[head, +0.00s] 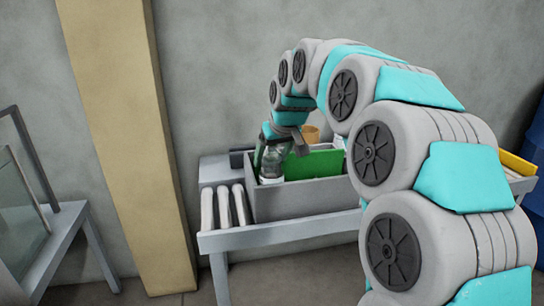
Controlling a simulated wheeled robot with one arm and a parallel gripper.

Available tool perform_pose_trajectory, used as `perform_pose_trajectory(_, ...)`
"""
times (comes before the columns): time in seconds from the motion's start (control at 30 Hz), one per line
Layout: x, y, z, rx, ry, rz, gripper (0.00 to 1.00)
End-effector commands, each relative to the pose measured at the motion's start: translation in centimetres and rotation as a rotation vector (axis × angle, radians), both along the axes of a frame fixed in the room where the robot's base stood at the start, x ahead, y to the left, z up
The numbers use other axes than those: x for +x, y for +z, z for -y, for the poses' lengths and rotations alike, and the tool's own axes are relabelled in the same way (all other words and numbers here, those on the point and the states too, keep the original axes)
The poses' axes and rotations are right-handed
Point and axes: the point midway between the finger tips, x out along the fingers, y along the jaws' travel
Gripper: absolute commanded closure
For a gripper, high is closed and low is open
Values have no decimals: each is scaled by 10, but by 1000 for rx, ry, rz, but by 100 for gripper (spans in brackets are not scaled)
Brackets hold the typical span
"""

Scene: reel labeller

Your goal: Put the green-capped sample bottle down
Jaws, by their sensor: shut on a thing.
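My gripper (283,137) points down at the left end of a grey crate (310,199). It is shut on a clear, greyish bottle (273,162), which looks upright with a pale lower end. The bottle's cap is hidden by the gripper, so its colour cannot be confirmed. The bottle overlaps the crate's left end in the picture. I cannot tell whether its base touches anything.
The crate stands on a grey roller table (290,235), with bare rollers (225,207) to its left. A green panel (315,164) and a tan round item (311,134) show in or behind the crate. A glass-sided stand (18,200) is far left, beside a tan pillar (130,130).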

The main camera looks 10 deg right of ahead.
Motion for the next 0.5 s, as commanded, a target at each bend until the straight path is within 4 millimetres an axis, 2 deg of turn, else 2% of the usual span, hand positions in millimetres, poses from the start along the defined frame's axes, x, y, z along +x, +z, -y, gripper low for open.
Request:
perform_pose_trajectory(0.03,0,-1,0,0,0,1,100)
perform_pose_trajectory(0.07,0,-1,0,0,0,1,19)
perform_pose_trajectory(0.23,0,-1,0,0,0,0,0)
perform_pose_trajectory(0.5,0,1,0,0,0,0,0)
